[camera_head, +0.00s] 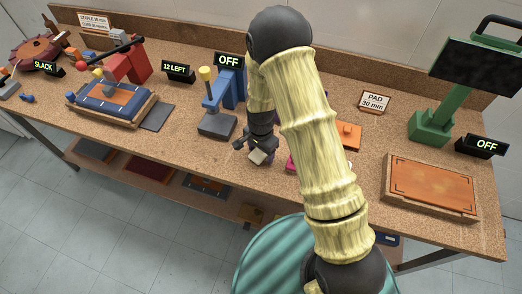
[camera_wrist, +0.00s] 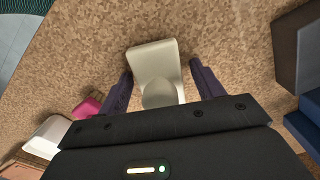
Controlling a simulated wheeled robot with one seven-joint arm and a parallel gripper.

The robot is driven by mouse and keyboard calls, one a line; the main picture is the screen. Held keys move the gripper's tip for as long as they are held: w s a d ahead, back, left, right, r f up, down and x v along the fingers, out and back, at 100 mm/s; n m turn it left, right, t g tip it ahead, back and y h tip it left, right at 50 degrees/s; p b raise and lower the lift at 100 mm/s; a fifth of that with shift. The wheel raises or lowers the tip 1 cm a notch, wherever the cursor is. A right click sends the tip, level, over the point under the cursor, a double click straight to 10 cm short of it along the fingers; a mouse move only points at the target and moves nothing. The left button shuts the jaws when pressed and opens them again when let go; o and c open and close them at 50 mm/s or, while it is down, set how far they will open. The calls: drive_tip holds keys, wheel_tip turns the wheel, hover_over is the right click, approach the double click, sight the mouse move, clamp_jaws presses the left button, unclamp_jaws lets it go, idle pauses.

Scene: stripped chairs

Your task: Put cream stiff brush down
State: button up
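The cream stiff brush (camera_wrist: 153,62) is a pale flat block with a rounded knob on the side nearest my wrist. In the wrist view it lies between the two purple fingers of my gripper (camera_wrist: 160,68), with a gap on the right and a narrower one on the left. My gripper looks open around it. The brush appears to be on or very close to the speckled bench top (camera_wrist: 245,60). In the head view the brush (camera_head: 258,156) shows small under my gripper (camera_head: 256,148), near the bench's front edge; my arm hides part of the area.
A pink item (camera_wrist: 88,108) and a white block (camera_wrist: 48,135) are left of my gripper in the wrist view. A blue press (camera_head: 222,100) stands left in the head view.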

drive_tip(key=shift+r, duration=0.15)
wheel_tip(320, 180, up, 12)
drive_tip(key=shift+r+b, duration=0.1)
drive_tip(key=shift+b, duration=0.3)
idle(0.7)
drive_tip(key=s+d+r+n+t, duration=0.2)
drive_tip(key=s+d+r+n, duration=0.6)
drive_tip(key=s+d, duration=0.4)
drive_tip(key=shift+s+d+r+t, duration=0.2)
drive_tip(key=shift+d+r+t, duration=0.1)
drive_tip(key=shift+d+r, duration=0.5)
